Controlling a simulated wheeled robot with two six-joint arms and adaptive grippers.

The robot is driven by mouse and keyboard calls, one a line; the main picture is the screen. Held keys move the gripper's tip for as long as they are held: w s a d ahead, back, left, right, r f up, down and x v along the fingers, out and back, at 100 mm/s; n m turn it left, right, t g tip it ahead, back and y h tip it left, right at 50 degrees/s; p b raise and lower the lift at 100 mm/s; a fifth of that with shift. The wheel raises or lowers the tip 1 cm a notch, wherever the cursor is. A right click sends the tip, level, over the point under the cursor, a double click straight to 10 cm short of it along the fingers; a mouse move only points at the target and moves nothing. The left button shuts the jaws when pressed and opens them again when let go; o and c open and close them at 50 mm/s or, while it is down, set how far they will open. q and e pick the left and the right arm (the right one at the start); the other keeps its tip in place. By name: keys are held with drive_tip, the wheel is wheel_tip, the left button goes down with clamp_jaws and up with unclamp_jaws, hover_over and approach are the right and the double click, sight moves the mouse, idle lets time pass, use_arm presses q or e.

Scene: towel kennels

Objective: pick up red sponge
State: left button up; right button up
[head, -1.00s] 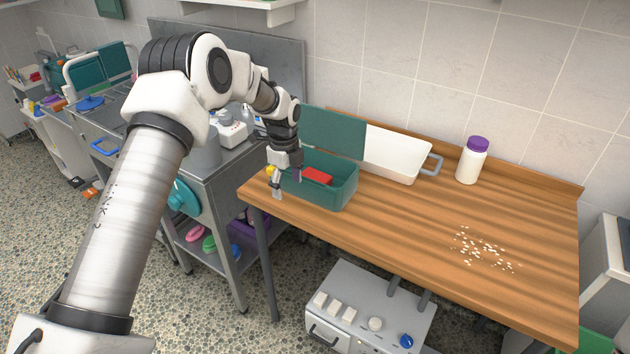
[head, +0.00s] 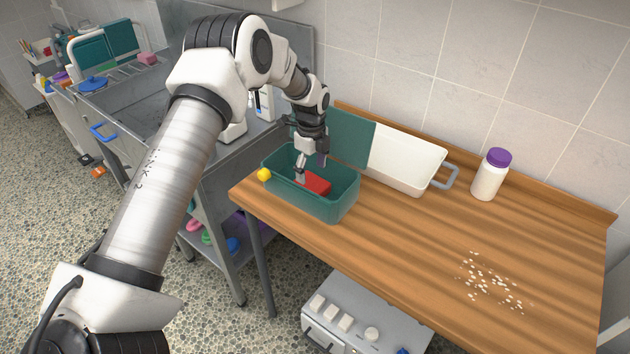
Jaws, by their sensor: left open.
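The red sponge (head: 316,183) lies inside the open green box (head: 338,208) at the left end of the wooden table. My left gripper (head: 309,172) points down into the box from above, with its fingers apart over the sponge's left part. One finger hides a bit of the sponge. I cannot tell whether the fingers touch it. My right gripper is not in view.
A white tray (head: 408,172) with a grey handle stands behind the box. A small yellow object (head: 264,175) is at the box's left corner. A purple-capped bottle (head: 490,176) stands at the back right. White crumbs (head: 488,285) lie on the otherwise clear right part of the table (head: 420,240).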

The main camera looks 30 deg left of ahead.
sight(312, 182)
use_arm(q)
wheel_tip(312, 182, down, 2)
drive_tip(key=shift+s+f+p, duration=0.1)
drive_tip(key=shift+f+p, duration=0.1)
drive_tip(key=shift+p, duration=0.7)
drive_tip(key=f, duration=0.3)
drive_tip(key=shift+w+f, duration=0.15)
drive_tip(key=shift+w, duration=0.2)
drive_tip(key=shift+s, duration=0.15)
drive_tip(key=c, duration=0.5)
drive_tip(key=shift+r, duration=0.2)
